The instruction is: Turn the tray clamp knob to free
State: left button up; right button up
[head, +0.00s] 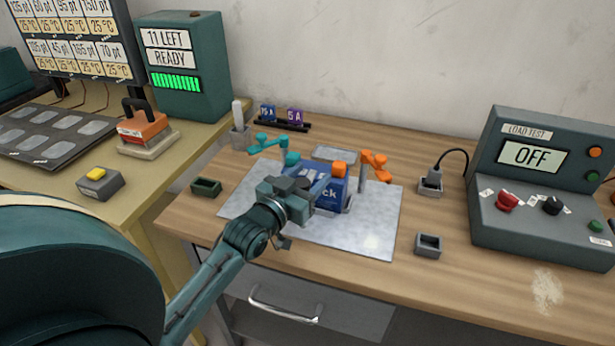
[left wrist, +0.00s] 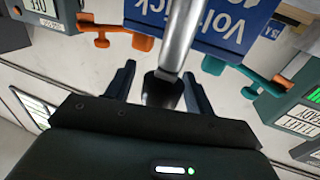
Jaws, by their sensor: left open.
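A blue block with white lettering (head: 330,199) sits on a pale metal plate (head: 372,233), with a teal clamp arm (head: 268,144) and an orange clamp arm (head: 374,162) beside it. My left gripper (head: 308,196) is in front of the block and hides part of it. In the left wrist view my left gripper (left wrist: 162,90) is open. A black knob-like end (left wrist: 163,89) of a silver rod (left wrist: 180,38) shows between its fingers; I cannot tell whether they touch it. The blue block (left wrist: 222,20) appears upside down behind the rod. No knob label is readable. My right gripper is not in view.
The load test box (head: 545,190) reads OFF at the right. Small grey trays (head: 428,246), a green tray (head: 206,187) and a plug in its holder (head: 432,181) stand around the plate. A drawer handle (head: 285,306) is below the bench edge. Free wood lies right of the plate.

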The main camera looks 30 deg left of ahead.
pick_arm(q)
jog(key=shift+c, duration=0.3)
grip_shut()
dwell(0.4)
